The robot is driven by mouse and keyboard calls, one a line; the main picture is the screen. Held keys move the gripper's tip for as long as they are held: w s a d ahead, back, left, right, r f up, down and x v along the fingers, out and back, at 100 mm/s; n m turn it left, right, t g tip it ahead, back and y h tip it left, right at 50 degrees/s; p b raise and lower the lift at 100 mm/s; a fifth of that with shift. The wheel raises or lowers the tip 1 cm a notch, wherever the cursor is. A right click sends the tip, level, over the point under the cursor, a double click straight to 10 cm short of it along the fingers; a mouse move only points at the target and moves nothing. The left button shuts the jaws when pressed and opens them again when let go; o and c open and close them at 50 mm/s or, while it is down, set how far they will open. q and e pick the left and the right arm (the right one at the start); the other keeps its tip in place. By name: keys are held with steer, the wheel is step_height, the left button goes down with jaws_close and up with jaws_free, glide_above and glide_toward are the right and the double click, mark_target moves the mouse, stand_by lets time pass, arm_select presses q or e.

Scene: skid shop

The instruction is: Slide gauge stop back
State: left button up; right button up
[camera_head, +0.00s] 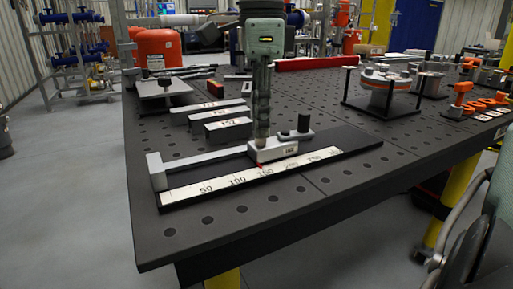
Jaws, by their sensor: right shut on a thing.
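The gauge lies along the front of the dark perforated table. It has a black base (355,140), a white scale strip (215,187) and a light grey fixed end with a rail (157,172) at its left. The gauge stop (282,149) is a light grey block with a black knob on its right part. Its red pointer sits near the 150 mark. My right gripper (261,138) comes down from above and is shut on the stop, hiding part of it. My left gripper is not in view.
Several labelled grey bars (228,129) lie just behind the gauge. A small raised plate (165,87) stands at the back left, and an orange and grey flange on a stand (384,90) at the back right. Orange clamps (468,103) lie at the right edge.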

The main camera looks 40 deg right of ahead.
mark_target(301, 113)
steer(key=shift+s+d, duration=0.15)
steer(key=shift+d, duration=0.65)
steer(key=shift+s+d+p, duration=0.2)
steer(key=shift+d, duration=0.55)
steer(key=shift+s+d+p, duration=0.15)
steer(key=shift+s+d, duration=0.05)
steer(key=shift+d, duration=0.65)
steer(key=shift+s+d+p, duration=0.2)
steer(key=shift+d, duration=0.55)
steer(key=shift+s+d+p, duration=0.15)
steer(key=shift+d, duration=0.7)
steer(key=shift+s+d+r, duration=0.1)
steer(key=shift+s+d, duration=0.05)
steer(key=shift+d, duration=0.45)
steer(key=shift+s+d, duration=0.15)
steer(key=shift+d, duration=0.45)
steer(key=o, duration=0.9)
steer(key=shift+a, duration=0.1)
steer(key=shift+o, duration=0.3)
